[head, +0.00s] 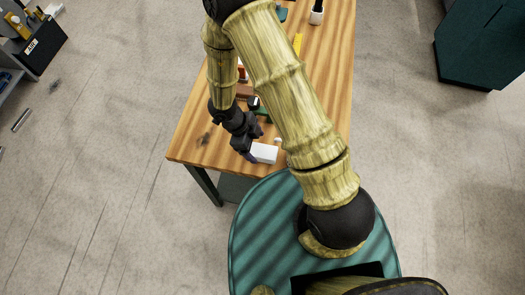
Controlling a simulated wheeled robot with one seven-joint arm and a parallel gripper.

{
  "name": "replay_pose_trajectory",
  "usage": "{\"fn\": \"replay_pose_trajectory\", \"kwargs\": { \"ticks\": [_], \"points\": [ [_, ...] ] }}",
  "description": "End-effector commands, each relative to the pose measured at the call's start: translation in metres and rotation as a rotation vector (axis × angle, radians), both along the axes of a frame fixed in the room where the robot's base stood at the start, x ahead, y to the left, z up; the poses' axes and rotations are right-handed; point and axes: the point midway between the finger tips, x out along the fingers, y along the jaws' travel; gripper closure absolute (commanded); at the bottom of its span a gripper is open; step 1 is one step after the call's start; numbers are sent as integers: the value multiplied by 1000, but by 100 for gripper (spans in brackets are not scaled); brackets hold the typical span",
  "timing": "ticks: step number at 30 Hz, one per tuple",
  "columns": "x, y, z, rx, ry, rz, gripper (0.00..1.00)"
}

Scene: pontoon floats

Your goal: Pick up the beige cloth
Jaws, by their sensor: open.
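I cannot make out a beige cloth in the head view; my arm covers much of the table, and small things there are hard to tell apart. My gripper (266,149) is over the near end of the wooden table, low in the picture. It is open. A white block-like shape shows at its end, and I cannot tell whether this is part of the gripper or a separate thing. No object is clearly held.
The wooden table (190,146) runs away from me. Partly hidden small items lie along it, among them a yellow strip (298,44) and a white-based dark item (316,17). A dark green cabinet (480,45) stands right. A black bin (42,45) stands left. Bare floor flanks the table.

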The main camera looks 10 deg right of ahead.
Motion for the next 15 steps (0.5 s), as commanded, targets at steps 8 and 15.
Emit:
{"fn": "replay_pose_trajectory", "kwargs": {
  "ticks": [8, 15],
  "points": [
    [-3, -11, -33, -3, 3, 4, 18],
    [-3, -13, -40, 0, 0, 1, 18]
  ]
}}
